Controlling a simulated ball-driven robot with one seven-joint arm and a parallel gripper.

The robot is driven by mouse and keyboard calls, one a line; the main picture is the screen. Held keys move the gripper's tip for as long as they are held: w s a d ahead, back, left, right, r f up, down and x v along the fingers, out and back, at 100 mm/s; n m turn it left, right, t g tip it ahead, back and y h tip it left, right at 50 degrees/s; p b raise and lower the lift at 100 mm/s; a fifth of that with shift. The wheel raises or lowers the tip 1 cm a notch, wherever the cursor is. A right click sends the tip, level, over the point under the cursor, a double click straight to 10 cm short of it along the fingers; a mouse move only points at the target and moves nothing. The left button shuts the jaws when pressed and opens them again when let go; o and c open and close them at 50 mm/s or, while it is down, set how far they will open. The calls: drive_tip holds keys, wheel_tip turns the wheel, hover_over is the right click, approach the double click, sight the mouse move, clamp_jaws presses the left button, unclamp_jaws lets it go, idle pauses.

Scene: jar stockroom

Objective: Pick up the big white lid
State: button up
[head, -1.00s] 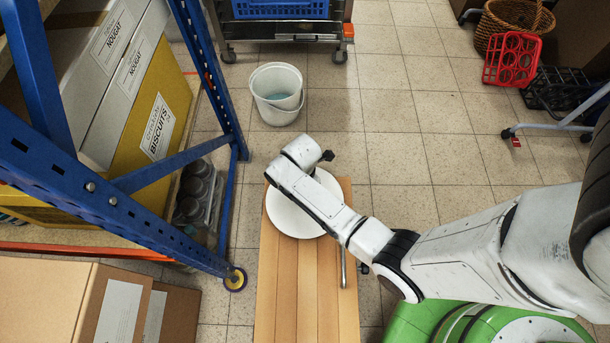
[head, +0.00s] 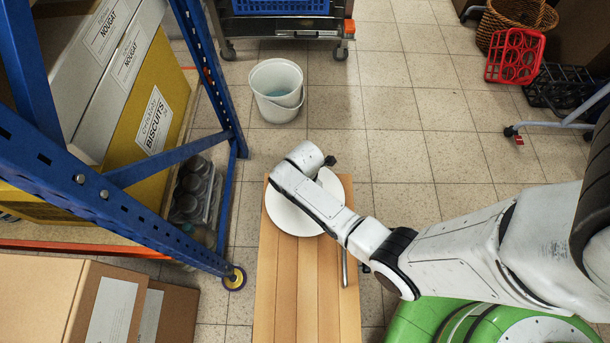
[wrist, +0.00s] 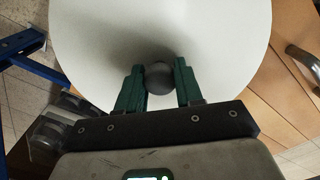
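The big white lid (head: 289,217) is a round disc lying on a wooden-topped bench (head: 307,313) in the head view. In the wrist view the lid (wrist: 225,40) fills most of the upper picture. Its round dark grey knob (wrist: 158,77) sits between the two green fingers of my gripper (wrist: 159,80). The fingers flank the knob closely on both sides and look shut on it. In the head view my wrist hides the knob and part of the lid. I cannot tell any gap between the lid and the bench top.
A metal bar handle (head: 344,268) runs at the bench's right edge. A blue shelf rack (head: 110,205) with boxes stands close on the left. A white bucket (head: 277,92) is on the floor behind the bench.

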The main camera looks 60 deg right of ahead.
drive_tip(key=c, duration=0.5)
drive_tip(key=shift+r, duration=0.1)
drive_tip(key=shift+c, duration=0.2)
